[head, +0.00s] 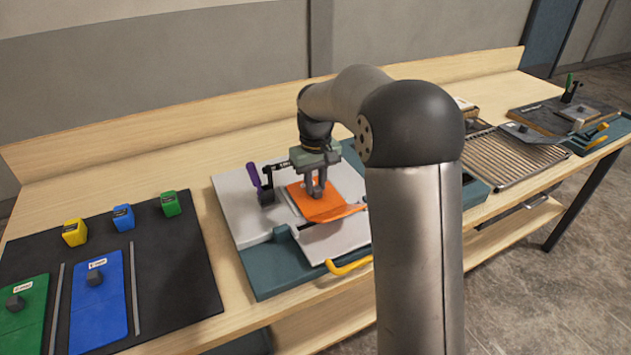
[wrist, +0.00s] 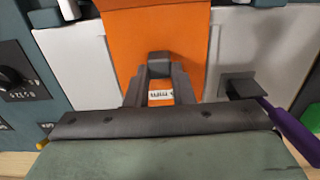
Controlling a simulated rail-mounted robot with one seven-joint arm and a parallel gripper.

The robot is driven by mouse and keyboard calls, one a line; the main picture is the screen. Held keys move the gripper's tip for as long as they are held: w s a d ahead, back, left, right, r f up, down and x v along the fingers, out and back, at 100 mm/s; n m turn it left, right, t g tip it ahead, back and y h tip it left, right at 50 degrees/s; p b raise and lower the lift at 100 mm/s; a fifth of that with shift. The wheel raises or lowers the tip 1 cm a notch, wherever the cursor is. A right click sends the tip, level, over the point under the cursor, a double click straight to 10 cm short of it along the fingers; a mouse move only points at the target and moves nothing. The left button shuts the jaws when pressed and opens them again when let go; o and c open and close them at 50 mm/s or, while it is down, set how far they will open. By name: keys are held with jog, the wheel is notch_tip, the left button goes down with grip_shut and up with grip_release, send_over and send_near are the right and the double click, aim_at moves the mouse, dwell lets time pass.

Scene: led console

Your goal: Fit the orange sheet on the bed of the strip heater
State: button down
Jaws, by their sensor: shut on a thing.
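The orange sheet (head: 305,208) is over the white bed (head: 240,210) of the strip heater, whose base (head: 275,283) is teal. My gripper (head: 317,192) points down and is shut on the dark grip block of the sheet. In the wrist view the grip block (wrist: 160,64) sits between my fingers, with a white label beside it on the orange sheet (wrist: 150,35). White bed panels show on both sides of the sheet. I cannot tell whether the sheet touches the bed. My arm hides the heater's right part.
A purple-handled clamp (head: 254,177) stands at the bed's left; its handle (wrist: 290,130) is at the wrist view's right. A yellow handle (head: 348,266) is in front. A black mat (head: 180,260) at left holds blue and green sheets and small blocks. A slatted rack (head: 513,157) is at right.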

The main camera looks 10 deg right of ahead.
jog(key=shift+f, duration=0.45)
dwell(0.4)
jog(key=c, duration=1.2)
grip_release()
jog(key=shift+o, duration=0.2)
notch_tip(320, 180, up, 18)
jog(key=shift+f, duration=0.25)
jog(key=s+f, duration=0.6)
jog(key=s, duration=0.4)
jog(key=s+f+m, duration=0.1)
jog(key=s+f, duration=0.5)
jog(key=s, duration=0.5)
jog(key=s+f+m, duration=0.1)
jog(key=s+f, duration=0.4)
jog(key=s, duration=0.6)
jog(key=shift+a+f, duration=0.35)
jog(key=shift+f, duration=0.05)
